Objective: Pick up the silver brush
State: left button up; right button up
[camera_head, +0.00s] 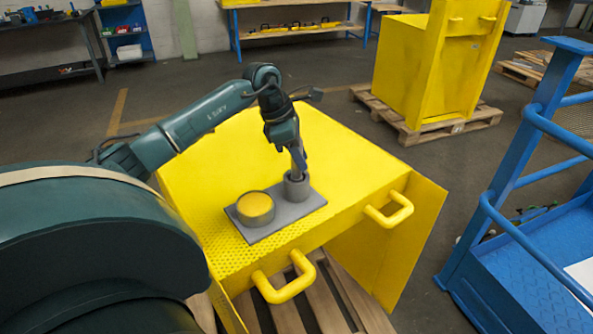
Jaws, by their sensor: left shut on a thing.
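My left gripper (298,158) points down over a grey cup (297,188) and is shut on the silver brush (296,148). Only a slim silver-grey part of the brush shows between the fingers. Its lower end is hidden by the fingers and the cup, so I cannot tell whether it touches the cup's bottom. The cup stands upright on a flat grey plate (282,224). A round grey tin with a yellow top (256,207) stands on the same plate, left of the cup. My right gripper is not in view.
The plate lies near the front edge of a large yellow box (345,170) with yellow handles (390,211), on a wooden pallet (325,300). The box top behind the plate is clear. A blue metal frame (520,200) stands at the right. Another yellow box (432,75) stands behind.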

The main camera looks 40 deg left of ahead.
pick_arm(q)
jog(key=shift+c, duration=0.7)
jog(key=shift+r, duration=0.1)
